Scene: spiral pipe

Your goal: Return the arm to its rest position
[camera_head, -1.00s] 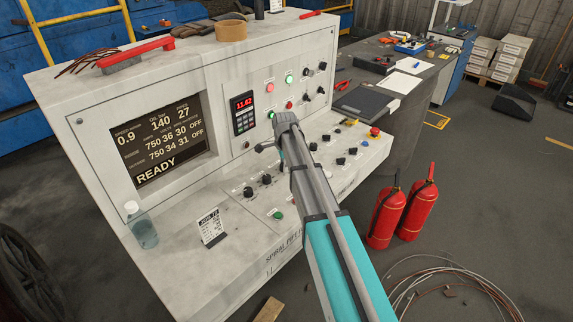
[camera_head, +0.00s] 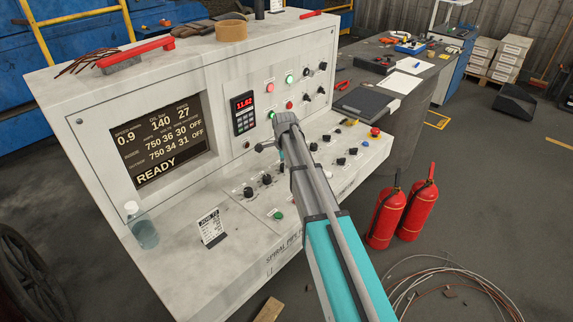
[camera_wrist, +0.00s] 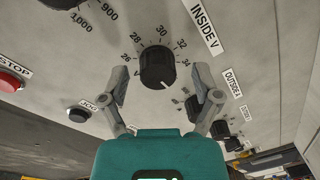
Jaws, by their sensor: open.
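My arm reaches over the control console (camera_head: 190,235) in the head view. My gripper (camera_wrist: 160,78) is open, with its two fingers apart in the wrist view. A black knob (camera_wrist: 157,68) labelled "INSIDE V", with a scale from 26 to 34, shows between the fingers. Its white pointer line faces down and to the right. I cannot tell how far the fingertips are from the panel. In the head view my gripper (camera_head: 266,147) is partly hidden by my own wrist, and only one finger shows clearly.
More knobs (camera_head: 352,151) and a red button (camera_wrist: 10,80) lie on the console near my gripper. A clear bottle (camera_head: 142,228) and a card (camera_head: 211,227) stand on its ledge. Two fire extinguishers (camera_head: 385,215) and coiled wire (camera_head: 450,290) are on the floor at right.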

